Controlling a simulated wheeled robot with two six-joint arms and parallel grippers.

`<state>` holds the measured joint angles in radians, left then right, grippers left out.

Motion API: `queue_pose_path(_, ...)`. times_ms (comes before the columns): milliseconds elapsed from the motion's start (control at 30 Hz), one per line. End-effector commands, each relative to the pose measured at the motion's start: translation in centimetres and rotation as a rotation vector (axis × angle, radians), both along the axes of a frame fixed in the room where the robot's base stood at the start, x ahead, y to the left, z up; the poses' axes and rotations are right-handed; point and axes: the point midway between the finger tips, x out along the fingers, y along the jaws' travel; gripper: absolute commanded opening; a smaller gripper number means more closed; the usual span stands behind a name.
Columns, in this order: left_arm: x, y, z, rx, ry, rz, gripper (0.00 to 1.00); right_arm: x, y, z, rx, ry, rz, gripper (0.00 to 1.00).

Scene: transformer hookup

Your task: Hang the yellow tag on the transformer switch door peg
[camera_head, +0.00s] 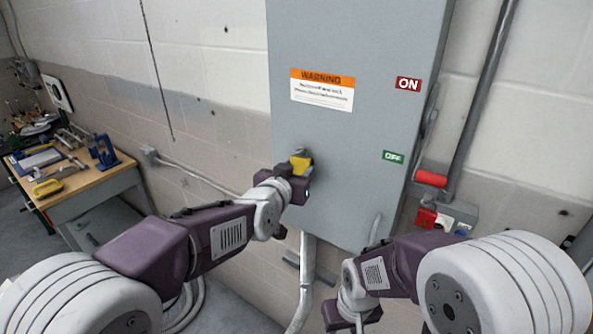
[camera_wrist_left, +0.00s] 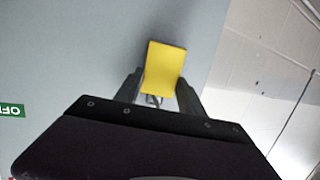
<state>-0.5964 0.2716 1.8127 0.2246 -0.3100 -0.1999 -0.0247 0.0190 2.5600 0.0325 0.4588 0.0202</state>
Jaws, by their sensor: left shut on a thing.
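The yellow tag (camera_head: 300,164) is in front of the lower left part of the grey switch door (camera_head: 345,135). My left gripper (camera_head: 292,169) is shut on the tag, close to the door. In the left wrist view the tag (camera_wrist_left: 164,68) stands out beyond the fingers of my left gripper (camera_wrist_left: 158,98), with a small wire-like piece at its base. I cannot make out the door peg in either view; tag and gripper may hide it. I cannot tell whether the tag touches the door. My right gripper (camera_head: 350,317) hangs low at the bottom of the head view, its fingers not clear.
A warning label (camera_head: 322,89), ON sign (camera_head: 408,84) and OFF sign (camera_head: 393,157) are on the door. A red-handled lever (camera_head: 431,178) juts from the box's right side, above a red block (camera_head: 427,219). A workbench (camera_head: 78,183) with tools stands at left.

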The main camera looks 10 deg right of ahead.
Motion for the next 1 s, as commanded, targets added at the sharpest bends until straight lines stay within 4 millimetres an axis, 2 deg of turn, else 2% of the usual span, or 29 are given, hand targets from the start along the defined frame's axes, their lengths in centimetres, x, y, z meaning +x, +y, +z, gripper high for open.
queue_pose_path(333,0.0,0.0,0.0,0.0,0.0,0.0,0.07,0.0,0.0,0.0,0.0,0.0,0.0,0.43)
queue_pose_path(367,0.0,0.0,0.0,0.0,0.0,0.0,0.55,0.0,0.0,0.0,0.0,0.0,0.0,0.43)
queue_pose_path(400,0.0,0.0,0.0,0.0,0.0,0.0,0.66,0.0,0.0,0.0,0.0,0.0,0.0,0.43)
queue_pose_path(433,0.0,0.0,0.0,0.0,0.0,0.0,0.72,0.0,0.0,0.0,0.0,0.0,0.0,0.43)
queue_pose_path(767,-0.1,0.1,0.0,0.0,0.0,0.0,0.72,0.0,0.0,-0.1,0.0,0.0,0.0,0.43)
queue_pose_path(867,-0.9,0.5,0.1,-0.003,-0.001,0.0,0.72,0.0,0.0,-0.7,0.0,0.0,0.0,0.43)
queue_pose_path(1000,-3.3,1.9,0.6,-0.004,-0.004,-0.001,0.72,0.0,0.0,-1.8,0.0,0.0,0.0,0.43)
